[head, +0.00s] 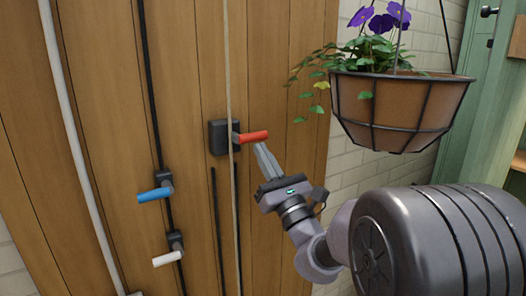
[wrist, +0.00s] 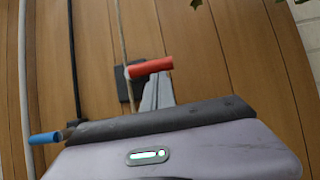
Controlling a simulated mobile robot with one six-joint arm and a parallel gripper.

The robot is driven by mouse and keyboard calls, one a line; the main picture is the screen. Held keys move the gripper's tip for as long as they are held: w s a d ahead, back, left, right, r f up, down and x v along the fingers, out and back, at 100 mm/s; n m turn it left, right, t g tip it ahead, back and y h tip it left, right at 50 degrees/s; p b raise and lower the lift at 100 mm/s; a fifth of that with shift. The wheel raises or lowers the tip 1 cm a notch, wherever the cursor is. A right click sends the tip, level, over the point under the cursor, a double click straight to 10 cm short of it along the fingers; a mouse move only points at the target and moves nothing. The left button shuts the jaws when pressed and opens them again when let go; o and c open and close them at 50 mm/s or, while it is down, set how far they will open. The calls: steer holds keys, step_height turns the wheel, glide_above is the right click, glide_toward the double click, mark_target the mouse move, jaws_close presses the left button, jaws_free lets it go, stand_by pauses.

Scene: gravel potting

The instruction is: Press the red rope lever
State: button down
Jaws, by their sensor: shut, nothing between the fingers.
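The red lever (head: 253,137) sticks out to the right from a dark mount (head: 219,138) on the wooden wall, where a pale rope runs down. My gripper (head: 260,148) is shut and empty, with its fingertips just below the red lever in the head view. In the wrist view the red lever (wrist: 150,67) lies across the top of my gripper's fingers (wrist: 157,84). I cannot tell whether the tips touch it.
A blue lever (head: 154,194) and a white lever (head: 167,259) stand lower left on a dark rope. A hanging basket (head: 395,110) with purple flowers is at the upper right. A white pipe (head: 75,130) runs down the left.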

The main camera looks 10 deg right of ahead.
mark_target(269, 137)
steer(key=shift+d+r+n+g+y+b, duration=0.15)
steer(key=shift+n+y+b, duration=0.1)
steer(key=shift+n+y, duration=0.25)
steer(key=shift+r+n+g+y+b, duration=0.1)
steer(key=shift+n+g+y+b, duration=0.15)
steer(key=shift+n, duration=0.35)
steer(key=r+n+g+y+b, duration=0.1)
steer(key=n+g+y, duration=0.1)
steer(key=n, duration=0.2)
steer(key=r+n+g+y+b, duration=0.1)
steer(key=n+g+y, duration=0.1)
steer(key=n, duration=0.2)
steer(key=d+r+n+g+y+b, duration=0.1)
steer(key=n+g+y+b, duration=0.1)
steer(key=n, duration=0.2)
steer(key=shift+w+r+n+y, duration=0.15)
steer(key=shift+r+n+y, duration=0.1)
steer(key=shift+r+n, duration=0.05)
steer(key=r+n+g, duration=0.1)
steer(key=a+r+n+g, duration=0.1)
steer(key=n, duration=0.1)
steer(key=r+n+g+b, duration=0.1)
steer(key=shift+s+a+n, duration=0.3)
steer(key=shift+s+n, duration=0.05)
steer(key=shift+n, duration=0.05)
steer(key=shift+r, duration=0.35)
